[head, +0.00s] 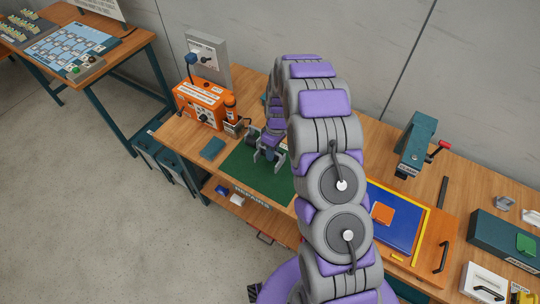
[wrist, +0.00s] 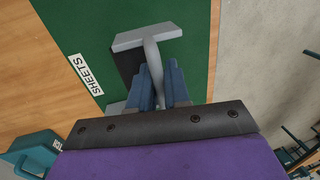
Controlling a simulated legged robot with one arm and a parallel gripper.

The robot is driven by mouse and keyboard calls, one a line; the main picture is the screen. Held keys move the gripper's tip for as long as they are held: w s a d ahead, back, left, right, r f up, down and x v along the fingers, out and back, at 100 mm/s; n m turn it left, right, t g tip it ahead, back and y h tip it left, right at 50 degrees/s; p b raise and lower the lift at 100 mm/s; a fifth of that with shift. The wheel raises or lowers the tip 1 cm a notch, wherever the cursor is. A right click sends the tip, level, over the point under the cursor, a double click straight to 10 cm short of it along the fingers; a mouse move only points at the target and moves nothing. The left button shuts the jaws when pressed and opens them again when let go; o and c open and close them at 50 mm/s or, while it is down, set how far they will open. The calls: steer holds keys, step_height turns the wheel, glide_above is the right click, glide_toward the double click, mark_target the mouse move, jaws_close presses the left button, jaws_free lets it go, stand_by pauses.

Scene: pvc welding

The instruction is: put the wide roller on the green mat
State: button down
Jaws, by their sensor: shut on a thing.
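My gripper (head: 268,148) is over the mat. In the wrist view its blue fingers (wrist: 160,85) are closed around a grey stem with a wide crossbar, and a dark part shows to its left. I take this to be the wide roller (wrist: 147,37). The fingers hide part of it, and I cannot tell whether it touches the mat.
To the right are a blue panel (head: 400,220) with a yellow border, a teal clamp (head: 413,145) and a dark green box (head: 503,240). My arm hides the bench between.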

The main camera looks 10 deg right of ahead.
steer(key=shift+w+a+f, duration=0.1)
steer(key=shift+w+a, duration=0.5)
steer(key=shift+a, duration=0.15)
steer(key=shift+a+f, duration=0.15)
steer(key=shift+a, duration=0.05)
step_height(320, 180, down, 3)
steer(key=shift+d+r, duration=0.1)
steer(key=shift+d, duration=0.05)
steer(key=shift+d+f+b, duration=0.2)
steer(key=shift+d+b, duration=0.1)
steer(key=shift+d, duration=0.05)
steer(key=c, duration=1.1)
jaws_free()
steer(key=shift+a, duration=0.45)
steer(key=shift+d, duration=0.25)
